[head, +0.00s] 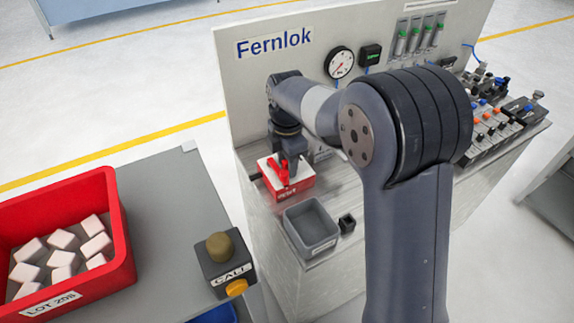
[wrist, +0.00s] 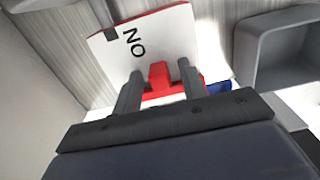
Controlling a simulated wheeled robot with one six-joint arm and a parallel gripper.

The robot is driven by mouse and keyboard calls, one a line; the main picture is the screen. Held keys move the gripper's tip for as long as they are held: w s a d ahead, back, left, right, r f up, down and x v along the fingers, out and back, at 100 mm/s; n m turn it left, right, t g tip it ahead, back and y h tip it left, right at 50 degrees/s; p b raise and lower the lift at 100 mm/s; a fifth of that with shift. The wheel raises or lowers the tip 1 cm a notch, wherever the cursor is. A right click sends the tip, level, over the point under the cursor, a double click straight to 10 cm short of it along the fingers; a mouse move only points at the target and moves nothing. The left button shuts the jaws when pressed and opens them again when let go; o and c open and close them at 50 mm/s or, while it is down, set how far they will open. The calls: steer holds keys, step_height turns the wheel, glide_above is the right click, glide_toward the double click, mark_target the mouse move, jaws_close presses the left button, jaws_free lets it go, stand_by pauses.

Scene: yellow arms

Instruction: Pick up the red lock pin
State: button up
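A red upright part, which looks like the red lock pin (head: 278,172), stands on a white-topped red box (head: 292,188) at the near left of the bench. My gripper (head: 287,164) is directly over the box, pointing down. In the wrist view the red part (wrist: 160,74) shows between the two fingers of my gripper (wrist: 160,80), with a narrow gap on each side. The fingers are apart. The white plate with black lettering (wrist: 150,42) lies beyond them. The lower end of the red part is hidden.
A grey open bin (head: 311,228) stands just right of the box, with a small black block (head: 347,223) beside it. The panel (head: 240,80) with a gauge (head: 340,62) rises behind. A red crate (head: 118,240) and a call button box (head: 226,265) sit on the left table.

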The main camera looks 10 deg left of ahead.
jaws_close()
steer(key=shift+r, duration=0.1)
step_height(320, 180, up, 10)
steer(key=shift+f, duration=0.1)
stand_by(0.5)
